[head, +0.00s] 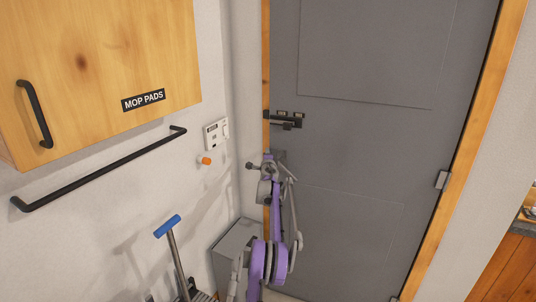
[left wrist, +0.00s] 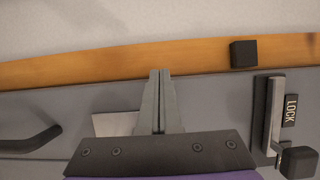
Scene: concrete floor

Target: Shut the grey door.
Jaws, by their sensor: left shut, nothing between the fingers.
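The grey door (head: 350,150) stands in its wooden frame (head: 266,70), with a hinge (head: 443,180) on the right. Its left edge lies close along the frame; I cannot tell if it is fully seated. A dark bolt (head: 286,119) sits near that edge. In the left wrist view a metal bolt (left wrist: 273,112) lies beside a LOCK label (left wrist: 290,110), with a black block (left wrist: 243,54) on the frame. My left gripper (head: 270,160) is at the door's left edge below the bolt. Its fingers (left wrist: 160,74) are shut and empty. A black handle (left wrist: 30,141) is to their left. My right gripper is not in view.
A wooden MOP PADS cabinet (head: 110,50) and a black wall rail (head: 100,168) are at the left. A wall switch (head: 216,133) is beside the frame. A grey box (head: 234,246) and a blue-handled tool (head: 168,227) stand below. A wooden counter (head: 510,265) is at the right.

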